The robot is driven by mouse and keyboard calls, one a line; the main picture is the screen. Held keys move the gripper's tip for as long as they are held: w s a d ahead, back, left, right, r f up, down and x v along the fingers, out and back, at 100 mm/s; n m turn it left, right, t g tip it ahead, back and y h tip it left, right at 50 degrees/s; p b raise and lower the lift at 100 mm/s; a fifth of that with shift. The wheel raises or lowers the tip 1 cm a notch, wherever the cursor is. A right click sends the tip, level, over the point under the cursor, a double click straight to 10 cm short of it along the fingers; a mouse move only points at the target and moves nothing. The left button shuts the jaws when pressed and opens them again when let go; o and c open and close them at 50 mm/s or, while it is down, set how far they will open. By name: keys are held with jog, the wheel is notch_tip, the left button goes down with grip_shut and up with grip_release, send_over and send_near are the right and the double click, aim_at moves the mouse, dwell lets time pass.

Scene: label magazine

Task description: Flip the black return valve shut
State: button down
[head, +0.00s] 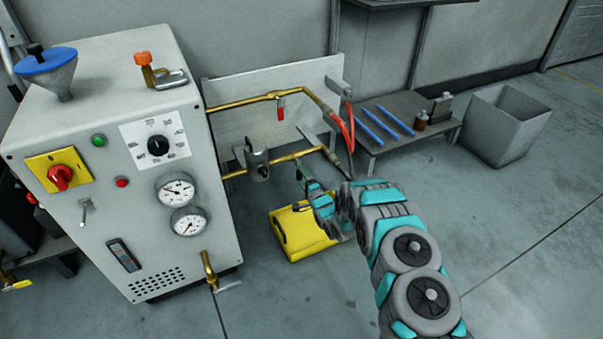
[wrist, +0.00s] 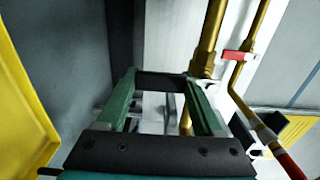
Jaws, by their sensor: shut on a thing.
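My gripper (head: 301,170) is at the lower brass pipe (head: 300,156), low in front of the pale backboard. In the wrist view its two green fingers (wrist: 161,78) are closed on a dark piece that spans the gap between their tips. It appears to be the black handle of the return valve (wrist: 160,84); its exact angle is hard to make out. In the head view my fingers and wrist hide that valve. A brass pipe (wrist: 209,42) runs just beyond the fingertips in the wrist view.
A red valve handle (head: 281,112) hangs from the upper brass pipe (head: 240,104). A yellow case (head: 302,240) stands on the floor below my wrist. The grey machine cabinet (head: 100,210) is on the left. A low table (head: 408,103) with blue rods and a grey bin (head: 500,130) are right.

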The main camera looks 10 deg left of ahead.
dwell(0.4)
grip_release()
jog(key=shift+s+d, duration=0.1)
jog(key=shift+s, duration=0.05)
jog(key=v, duration=0.7)
jog(key=shift+s+d, duration=0.15)
jog(key=shift+s, duration=0.1)
dwell(0.5)
